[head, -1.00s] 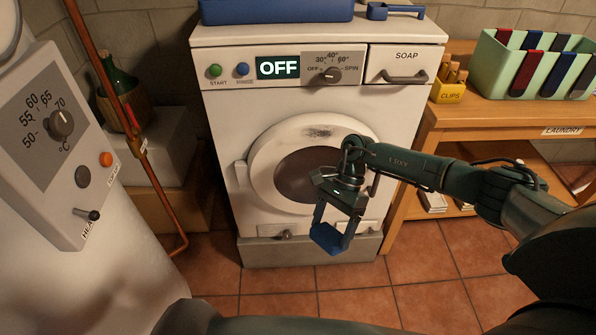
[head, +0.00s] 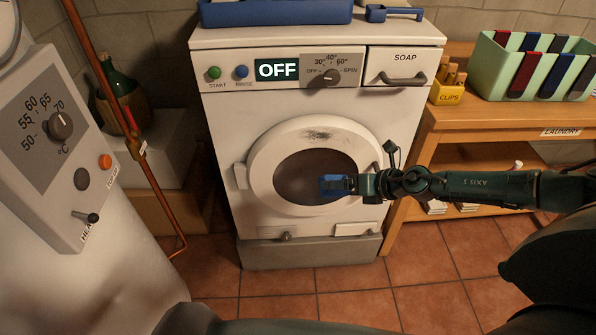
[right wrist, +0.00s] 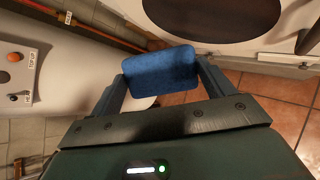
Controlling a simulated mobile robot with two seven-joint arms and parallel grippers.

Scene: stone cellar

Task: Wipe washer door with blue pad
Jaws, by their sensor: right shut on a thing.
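The white washer's round door (head: 262,150) is closed, with a dark glass and a dark grey smudge (head: 318,134) on the top of its white ring. My right gripper (head: 336,185) is in front of the lower right part of the door glass, pointing left. It is shut on the blue pad (head: 329,187). In the right wrist view the blue pad (right wrist: 160,77) sits between the two fingers, with the dark door glass (right wrist: 225,15) above it. I cannot tell whether the pad touches the door. My left gripper is not in view.
A grey box with a dial (head: 45,140) and a copper pipe (head: 115,110) stand at the left. At the right is a wooden bench (head: 455,120) with a green bin (head: 490,70) and a yellow clips box (head: 447,93). Tiled floor in front is clear.

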